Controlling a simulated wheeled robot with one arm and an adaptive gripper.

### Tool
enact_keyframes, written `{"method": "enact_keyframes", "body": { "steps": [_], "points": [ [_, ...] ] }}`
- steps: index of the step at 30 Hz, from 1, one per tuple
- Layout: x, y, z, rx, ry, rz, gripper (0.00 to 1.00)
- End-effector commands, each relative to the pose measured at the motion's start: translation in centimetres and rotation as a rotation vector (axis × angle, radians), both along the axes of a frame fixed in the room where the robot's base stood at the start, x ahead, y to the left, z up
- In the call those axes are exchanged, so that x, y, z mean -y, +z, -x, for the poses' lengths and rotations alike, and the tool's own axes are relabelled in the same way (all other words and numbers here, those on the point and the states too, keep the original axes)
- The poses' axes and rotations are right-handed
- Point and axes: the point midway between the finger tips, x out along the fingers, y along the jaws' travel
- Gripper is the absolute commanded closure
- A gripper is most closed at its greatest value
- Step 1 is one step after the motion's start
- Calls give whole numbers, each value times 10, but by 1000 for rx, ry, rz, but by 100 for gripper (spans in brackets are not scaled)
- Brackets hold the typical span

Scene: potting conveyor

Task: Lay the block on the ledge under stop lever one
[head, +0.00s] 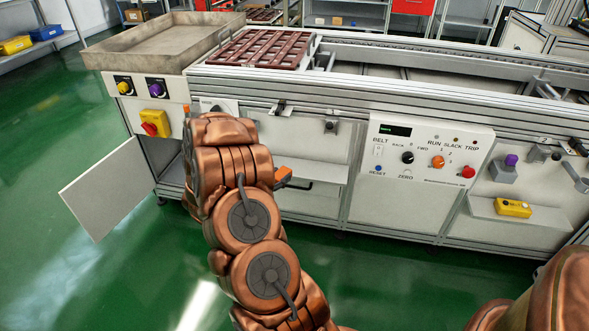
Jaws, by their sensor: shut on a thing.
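My arm reaches up to the front of the conveyor cabinet, and its wrist hides most of my gripper. An orange block (283,175) shows just right of the wrist, with a dark bar, seemingly a finger of my gripper (294,186), beside it. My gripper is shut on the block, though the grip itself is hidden. A pale ledge (328,172) projects from the cabinet right beside the block; I cannot tell whether they touch. Small metal levers or brackets sit above this ledge, one at the rail (281,106) and one on the panel (331,126); no label for lever one is readable.
A control panel (423,160) with knobs and buttons is right of the ledge. A second ledge (485,207) carries a yellow box (513,208). An open cabinet door (105,193) juts out at left. A brown slatted rack (262,48) lies on top. Green floor is clear at left.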

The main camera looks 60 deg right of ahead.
Motion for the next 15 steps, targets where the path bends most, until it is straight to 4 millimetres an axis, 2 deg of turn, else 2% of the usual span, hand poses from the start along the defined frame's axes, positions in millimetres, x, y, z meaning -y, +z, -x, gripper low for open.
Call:
{"method": "enact_keyframes", "body": {
  "steps": [1, 15],
  "points": [
    [12, -2, -1, 1, -2, 4, 97],
    [109, -12, -22, -1, -1, 1, 97]
  ]
}}
